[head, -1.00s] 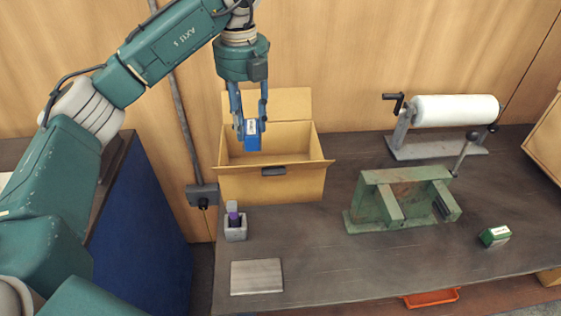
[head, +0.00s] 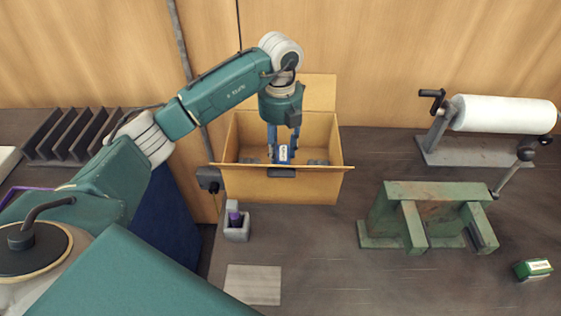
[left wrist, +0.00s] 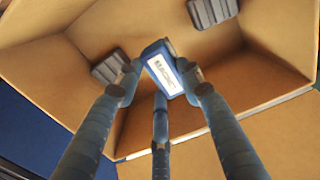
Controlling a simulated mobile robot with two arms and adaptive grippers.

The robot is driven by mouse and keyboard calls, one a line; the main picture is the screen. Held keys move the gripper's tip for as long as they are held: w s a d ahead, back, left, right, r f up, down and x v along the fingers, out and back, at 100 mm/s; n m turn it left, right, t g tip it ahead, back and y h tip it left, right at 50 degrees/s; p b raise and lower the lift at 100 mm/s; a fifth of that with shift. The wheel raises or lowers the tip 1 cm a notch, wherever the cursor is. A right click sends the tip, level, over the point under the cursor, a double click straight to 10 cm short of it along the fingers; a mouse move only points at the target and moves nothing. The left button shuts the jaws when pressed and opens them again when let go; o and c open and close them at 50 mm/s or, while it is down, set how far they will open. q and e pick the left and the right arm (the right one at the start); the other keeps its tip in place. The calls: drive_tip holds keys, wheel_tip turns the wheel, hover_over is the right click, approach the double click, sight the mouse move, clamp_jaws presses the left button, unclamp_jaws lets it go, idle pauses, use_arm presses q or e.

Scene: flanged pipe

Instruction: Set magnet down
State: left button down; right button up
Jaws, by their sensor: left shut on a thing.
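The magnet, a blue block (head: 283,154) with a white label, is in my left gripper (head: 283,143). The gripper points down inside the open cardboard box (head: 268,188), with its lower part behind the box's front wall. In the left wrist view the fingers (left wrist: 158,85) close around the blue block (left wrist: 161,68), which is held above the box floor (left wrist: 150,110). Two dark grey ribbed blocks (left wrist: 109,67) (left wrist: 209,10) lie in the box on either side of it. Whether the magnet touches the floor cannot be told. My right gripper is not in view.
A grey holder with a purple item (head: 235,222) stands in front of the box, with a flat pale plate (head: 253,285) nearer. A green metal stand (head: 425,215), a white roll on a crank stand (head: 500,113) and a green-and-white box (head: 533,269) are to the right.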

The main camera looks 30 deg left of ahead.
use_arm(q)
drive_tip(key=shift+f, duration=0.85)
drive_tip(key=shift+s+f, duration=0.1)
drive_tip(key=shift+f, duration=0.25)
wheel_tip(320, 180, down, 4)
drive_tip(key=shift+r+p, duration=0.25)
drive_tip(key=shift+p, duration=0.45)
drive_tip(key=shift+f, duration=0.35)
drive_tip(key=c, duration=1.2)
unclamp_jaws()
drive_tip(key=shift+o, duration=0.4)
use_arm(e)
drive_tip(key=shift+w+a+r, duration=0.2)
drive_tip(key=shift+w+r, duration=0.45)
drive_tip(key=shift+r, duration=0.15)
